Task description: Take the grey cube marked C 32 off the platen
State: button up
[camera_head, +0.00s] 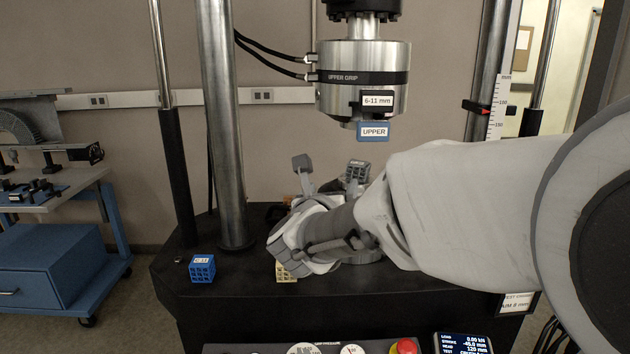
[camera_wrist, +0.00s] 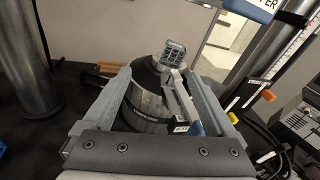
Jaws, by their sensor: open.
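The grey lattice cube (camera_head: 357,170) shows just past my wrist in the head view, its lower part hidden by my arm. In the wrist view the grey cube (camera_wrist: 173,53) sits above the round metal lower fixture (camera_wrist: 148,100), just beyond my fingertips. Its marking is too small to read. My gripper (camera_head: 329,174) is open, with one finger raised left of the cube in the head view. In the wrist view my gripper (camera_wrist: 159,72) has its fingers spread, with the cube between their lines and no visible contact.
The upper grip (camera_head: 362,85) with its blue tag hangs above the cube. A blue lattice cube (camera_head: 202,268) and a partly hidden yellow one (camera_head: 286,272) stand on the black base (camera_head: 235,292). A steel column (camera_head: 222,130) rises at left. A red button (camera_head: 404,347) is in front.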

jog(key=d+m+h, duration=0.2)
jog(key=m+h, duration=0.1)
send_near(355, 164)
jog(key=shift+m, duration=0.3)
jog(key=x, duration=0.4)
jog(key=r+x, duration=0.1)
jog(key=x, duration=0.2)
jog(key=shift+s+d, duration=0.2)
jog(key=shift+d, duration=0.2)
jog(key=shift+w+d+f+p, duration=0.1)
jog(key=shift+w+d+f, duration=0.15)
jog(key=shift+w, duration=0.6)
jog(key=shift+w+d+f+p, duration=0.15)
jog(key=shift+w+d, duration=0.1)
jog(key=shift+w, duration=0.65)
jog(key=shift+w+d+f+p, duration=0.1)
jog(key=shift+w+d+f, duration=0.1)
jog(key=shift+w, duration=0.65)
jog(key=shift+c, duration=0.2)
grip_shut()
jog(key=shift+r, duration=0.1)
